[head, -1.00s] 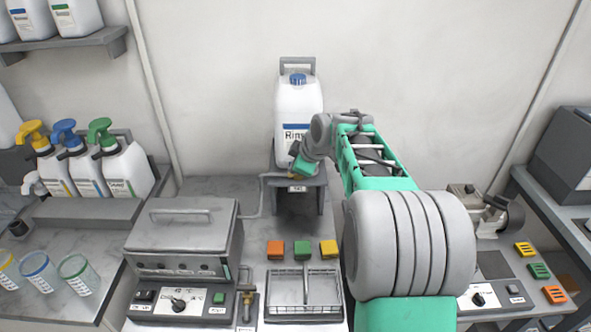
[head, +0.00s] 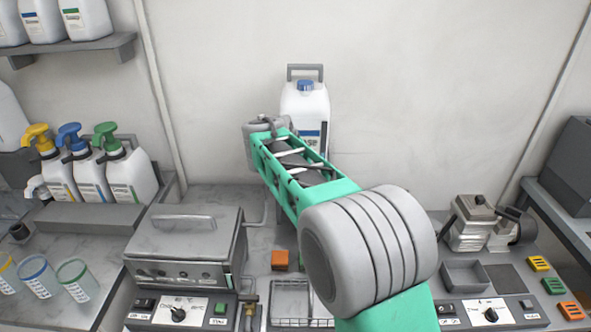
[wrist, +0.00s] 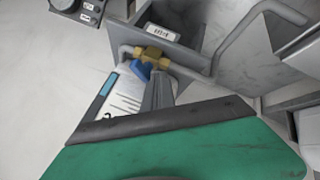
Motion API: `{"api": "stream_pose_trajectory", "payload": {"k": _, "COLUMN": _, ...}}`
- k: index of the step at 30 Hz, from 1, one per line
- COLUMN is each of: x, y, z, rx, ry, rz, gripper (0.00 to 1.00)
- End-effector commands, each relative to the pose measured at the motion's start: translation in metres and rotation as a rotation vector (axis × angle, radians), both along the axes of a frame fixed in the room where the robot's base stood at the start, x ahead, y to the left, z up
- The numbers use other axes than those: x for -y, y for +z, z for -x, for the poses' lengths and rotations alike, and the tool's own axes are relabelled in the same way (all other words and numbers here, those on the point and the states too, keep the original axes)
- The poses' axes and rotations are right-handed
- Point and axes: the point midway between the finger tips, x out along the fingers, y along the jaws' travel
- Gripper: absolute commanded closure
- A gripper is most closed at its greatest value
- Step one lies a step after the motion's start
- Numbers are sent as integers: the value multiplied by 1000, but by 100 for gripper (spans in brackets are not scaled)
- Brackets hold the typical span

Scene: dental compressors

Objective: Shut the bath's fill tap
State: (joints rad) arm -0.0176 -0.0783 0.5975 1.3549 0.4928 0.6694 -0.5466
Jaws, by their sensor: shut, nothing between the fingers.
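The fill tap (wrist: 153,56) shows in the wrist view as a brass body with a blue handle (wrist: 143,70), on a grey pipe beside a grey stand with a small label. My gripper (wrist: 157,80) is shut and empty, its grey fingertips close to the blue handle. I cannot tell whether they touch it, and the fingers hide part of the handle. In the head view my arm hides the tap and the gripper. The bath (head: 184,248) is the grey lidded box at left, with a pipe (head: 256,212) running from its right side.
A white jug (head: 308,105) with a blue cap stands behind my arm. Pump bottles (head: 128,172) stand at left. An orange block (head: 279,260) and a wire basket (head: 290,308) sit in front. A grey tray (head: 466,274) is at right.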

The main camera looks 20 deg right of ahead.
Motion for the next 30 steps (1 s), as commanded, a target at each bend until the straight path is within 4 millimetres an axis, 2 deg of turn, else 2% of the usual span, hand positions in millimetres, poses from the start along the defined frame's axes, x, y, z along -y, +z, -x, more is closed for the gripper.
{"api": "stream_pose_trajectory", "payload": {"k": 3, "x": -2, "y": 5, "z": -5, "rx": -2, "ry": -108, "rz": 1, "gripper": 100}}
{"api": "stream_pose_trajectory", "payload": {"k": 9, "x": 0, "y": 4, "z": -10, "rx": -2, "ry": -285, "rz": 1, "gripper": 100}}
{"api": "stream_pose_trajectory", "payload": {"k": 30, "x": 4, "y": 0, "z": -20, "rx": -1, "ry": -276, "rz": 0, "gripper": 100}}
